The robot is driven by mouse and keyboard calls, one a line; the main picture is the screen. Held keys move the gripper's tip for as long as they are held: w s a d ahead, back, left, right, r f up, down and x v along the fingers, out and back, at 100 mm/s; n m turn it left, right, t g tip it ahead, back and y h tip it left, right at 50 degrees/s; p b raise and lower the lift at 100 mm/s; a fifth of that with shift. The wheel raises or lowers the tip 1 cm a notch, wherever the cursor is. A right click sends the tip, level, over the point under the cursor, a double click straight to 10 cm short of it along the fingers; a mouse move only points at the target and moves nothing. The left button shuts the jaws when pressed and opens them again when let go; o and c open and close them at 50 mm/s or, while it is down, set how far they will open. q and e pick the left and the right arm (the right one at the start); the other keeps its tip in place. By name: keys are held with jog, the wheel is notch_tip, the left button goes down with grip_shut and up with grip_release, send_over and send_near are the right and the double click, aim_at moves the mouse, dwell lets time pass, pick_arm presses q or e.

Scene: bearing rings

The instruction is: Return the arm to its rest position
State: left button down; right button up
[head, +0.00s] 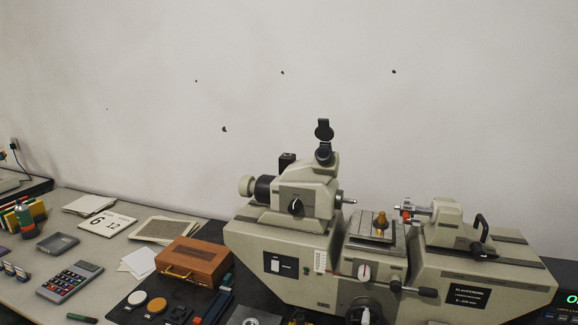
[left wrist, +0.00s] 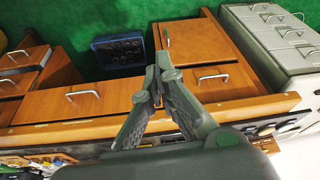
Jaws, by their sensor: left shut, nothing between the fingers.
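My left gripper (left wrist: 158,72) shows in the left wrist view, its two dark fingers meeting at the tips with nothing between them. Wooden drawers and a cabinet show beyond the fingers, and I cannot tell how far off they are. In the head view I make out neither of my grippers. My right gripper shows in no frame.
A large grey measuring machine (head: 330,255) stands on the bench, with a small brass part (head: 381,220) on its middle stage. A wooden box (head: 193,262) and calculator (head: 70,280) lie left. Wooden drawers (left wrist: 90,103) and grey metal drawers (left wrist: 285,40) show in the wrist view.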

pick_arm(q)
notch_tip(320, 180, down, 30)
jog(key=s+g+b, duration=0.1)
jog(key=s+b, duration=0.1)
jog(key=b, duration=0.1)
jog(key=s+a+f+g+b, duration=0.1)
jog(key=s+a+f+b, duration=0.1)
jog(key=s+f, duration=1.4)
jog(key=shift+s+a+f, duration=0.15)
jog(key=shift+a+f, duration=0.3)
